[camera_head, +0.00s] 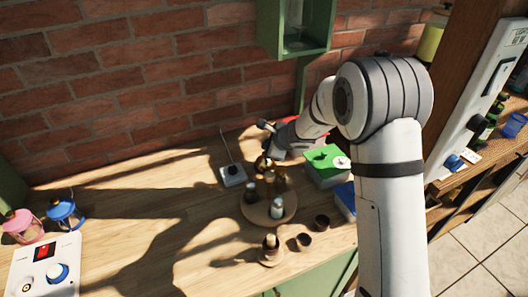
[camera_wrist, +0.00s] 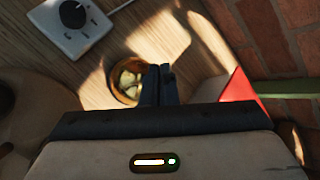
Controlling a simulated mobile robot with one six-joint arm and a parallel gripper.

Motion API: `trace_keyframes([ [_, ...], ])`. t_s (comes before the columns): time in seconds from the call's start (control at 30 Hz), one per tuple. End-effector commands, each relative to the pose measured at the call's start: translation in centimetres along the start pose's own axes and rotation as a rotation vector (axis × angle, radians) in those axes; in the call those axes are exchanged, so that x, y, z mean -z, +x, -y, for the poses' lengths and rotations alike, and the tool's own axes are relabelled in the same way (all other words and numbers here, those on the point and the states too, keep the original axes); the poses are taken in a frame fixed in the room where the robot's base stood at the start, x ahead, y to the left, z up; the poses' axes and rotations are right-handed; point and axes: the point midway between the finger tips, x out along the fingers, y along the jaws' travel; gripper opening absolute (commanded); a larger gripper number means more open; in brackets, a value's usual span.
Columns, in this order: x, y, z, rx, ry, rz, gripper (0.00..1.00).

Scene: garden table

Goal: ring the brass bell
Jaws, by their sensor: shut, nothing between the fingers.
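My gripper (camera_wrist: 159,72) is shut and empty, its dark fingers side by side in the wrist view. In the head view a small golden-brown thing (camera_head: 262,163) stands beside my gripper, near the back of the table. It may be the same vessel or the brass bell. No clear bell shape shows in either view.
A white box with a dark knob (camera_head: 232,175) stands left of my gripper; the wrist view shows it too (camera_wrist: 92,29). A round wooden tray (camera_head: 254,215) with bottles is in front. A green box (camera_head: 322,173) stands right. The brick wall (camera_head: 130,80) is behind.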

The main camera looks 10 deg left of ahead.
Motion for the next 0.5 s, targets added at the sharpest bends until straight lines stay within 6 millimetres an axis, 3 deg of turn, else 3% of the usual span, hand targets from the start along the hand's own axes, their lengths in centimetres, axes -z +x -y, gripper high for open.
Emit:
trace_keyframes([
  [0.5, -2.7, -3.7, 2.7, 0.0, 0.0, 0.0, 0.0],
])
